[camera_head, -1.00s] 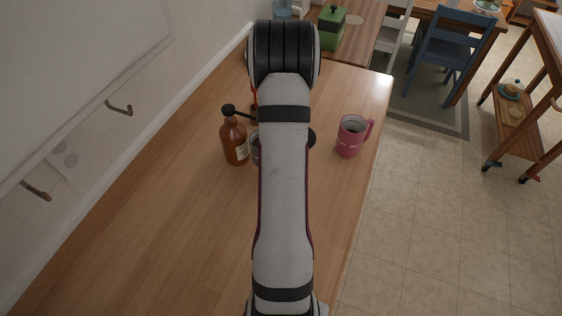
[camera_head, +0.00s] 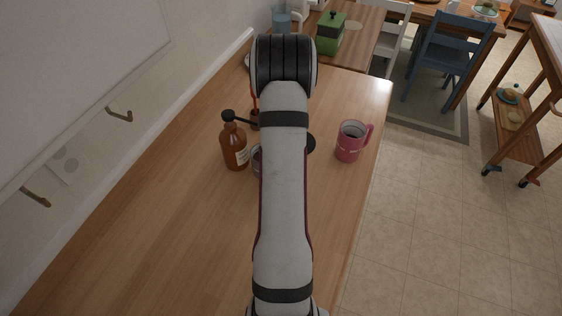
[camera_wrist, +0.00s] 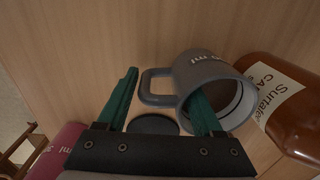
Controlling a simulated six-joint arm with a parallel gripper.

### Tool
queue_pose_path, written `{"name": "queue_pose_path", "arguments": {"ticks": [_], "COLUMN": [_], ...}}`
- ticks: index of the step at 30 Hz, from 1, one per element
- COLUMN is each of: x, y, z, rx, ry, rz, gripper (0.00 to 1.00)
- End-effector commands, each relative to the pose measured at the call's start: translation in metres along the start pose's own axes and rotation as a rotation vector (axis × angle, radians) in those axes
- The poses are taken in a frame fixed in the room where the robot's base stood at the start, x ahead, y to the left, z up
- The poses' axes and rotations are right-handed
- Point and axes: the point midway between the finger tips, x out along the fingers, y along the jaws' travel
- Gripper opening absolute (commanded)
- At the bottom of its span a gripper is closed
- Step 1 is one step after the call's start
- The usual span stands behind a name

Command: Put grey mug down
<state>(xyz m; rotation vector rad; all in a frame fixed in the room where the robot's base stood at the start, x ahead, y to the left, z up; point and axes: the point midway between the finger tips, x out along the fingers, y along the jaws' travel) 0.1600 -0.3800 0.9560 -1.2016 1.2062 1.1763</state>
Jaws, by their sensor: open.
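The grey mug (camera_wrist: 202,68) is in the wrist view, its mouth facing the camera and its handle to the left. It appears to rest on the wooden counter, close beside the brown bottle. My gripper (camera_wrist: 166,82) is open. Its right green finger overlaps the mug's mouth, and its left finger is outside, left of the handle. I cannot tell whether either finger touches the mug. In the head view my arm hides most of the grey mug (camera_head: 257,160); only a sliver shows right of the bottle.
The brown pump bottle (camera_head: 234,147) also shows in the wrist view (camera_wrist: 285,105). A pink mug (camera_head: 351,141) stands near the counter's right edge. A dark round object (camera_wrist: 153,124) lies between the fingers in view. The near counter (camera_head: 180,235) is clear.

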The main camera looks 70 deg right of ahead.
Motion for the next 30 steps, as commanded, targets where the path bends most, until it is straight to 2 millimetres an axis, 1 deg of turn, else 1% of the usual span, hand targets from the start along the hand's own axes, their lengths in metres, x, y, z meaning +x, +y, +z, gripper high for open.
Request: {"name": "queue_pose_path", "arguments": {"ticks": [2, 6, 9, 12, 16, 23, 26, 28, 29, 30], "x": [-0.017, -0.058, -0.085, -0.104, -0.116, -0.117, -0.118, -0.122, -0.128, -0.144], "y": [-0.001, 0.0, 0.0, 0.0, 0.0, 0.0, 0.004, 0.017, 0.018, 0.01], "z": [-0.002, -0.001, -0.001, -0.001, -0.001, 0.0, 0.0, 0.002, 0.003, 0.003], "rx": [0.0, 0.0, -0.001, 0.001, -0.001, -0.001, -0.013, -0.066, -0.057, 0.033], "ry": [0.005, 0.006, 0.006, 0.003, 0.002, 0.0, -0.007, -0.035, -0.035, -0.01], "rz": [-0.002, -0.002, -0.002, -0.001, 0.0, 0.0, 0.006, 0.029, 0.033, 0.026], "gripper": [0.68, 0.68, 0.68, 0.68, 0.68, 0.68, 0.84, 0.97, 1.0, 1.0]}}
